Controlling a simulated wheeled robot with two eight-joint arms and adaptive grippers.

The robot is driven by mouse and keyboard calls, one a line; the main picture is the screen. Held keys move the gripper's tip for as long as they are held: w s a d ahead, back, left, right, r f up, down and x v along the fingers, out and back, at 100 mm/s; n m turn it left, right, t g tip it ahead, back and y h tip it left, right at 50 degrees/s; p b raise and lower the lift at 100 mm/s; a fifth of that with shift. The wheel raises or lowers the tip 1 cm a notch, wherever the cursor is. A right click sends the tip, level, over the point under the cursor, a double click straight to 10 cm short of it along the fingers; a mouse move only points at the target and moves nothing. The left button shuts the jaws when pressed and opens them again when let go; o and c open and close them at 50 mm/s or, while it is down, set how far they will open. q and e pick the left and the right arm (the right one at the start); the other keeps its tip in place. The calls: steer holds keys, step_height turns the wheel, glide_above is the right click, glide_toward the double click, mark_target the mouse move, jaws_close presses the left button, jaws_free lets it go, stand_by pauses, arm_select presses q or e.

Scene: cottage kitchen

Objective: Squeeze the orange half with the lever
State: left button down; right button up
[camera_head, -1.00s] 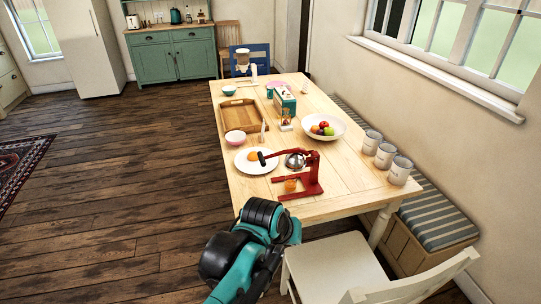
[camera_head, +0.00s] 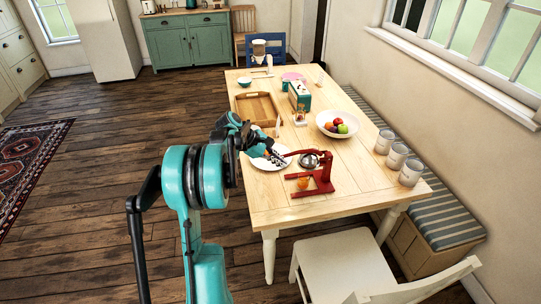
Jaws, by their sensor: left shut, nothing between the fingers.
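The red lever press (camera_head: 322,182) stands on the near part of the table, with a metal cup-shaped head (camera_head: 308,160). Its lever reaches left, and its black handle end is hidden by my gripper. A small orange-coloured thing (camera_head: 302,182) sits low in the press; I cannot tell whether it is fruit or a glass. The white plate (camera_head: 262,164) lies left of the press, partly covered by my arm; the orange piece on it is hidden. My left gripper (camera_head: 279,158) is shut and empty, over the plate at the lever's handle end. My right gripper is not in view.
A fruit bowl (camera_head: 328,128), a wooden tray (camera_head: 238,113) and a green-and-white box (camera_head: 299,97) stand farther back on the table. A white chair (camera_head: 345,265) stands at the near end.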

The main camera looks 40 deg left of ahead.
arm_select(q)
steer(key=s+a+f+n+t+h+p, duration=0.1)
steer(key=a+f+n, duration=0.2)
steer(key=a, duration=0.4)
steer(key=s+a+f+n+t+h+p, duration=0.1)
steer(key=s+a+f+n+p, duration=0.15)
steer(key=a, duration=0.45)
steer(key=w+d+f+b, duration=0.2)
steer(key=w+d, duration=0.3)
steer(key=w, duration=0.3)
steer(key=shift+d+n+b, duration=0.2)
steer(key=shift+n+b, duration=0.15)
steer(key=shift+b, duration=0.55)
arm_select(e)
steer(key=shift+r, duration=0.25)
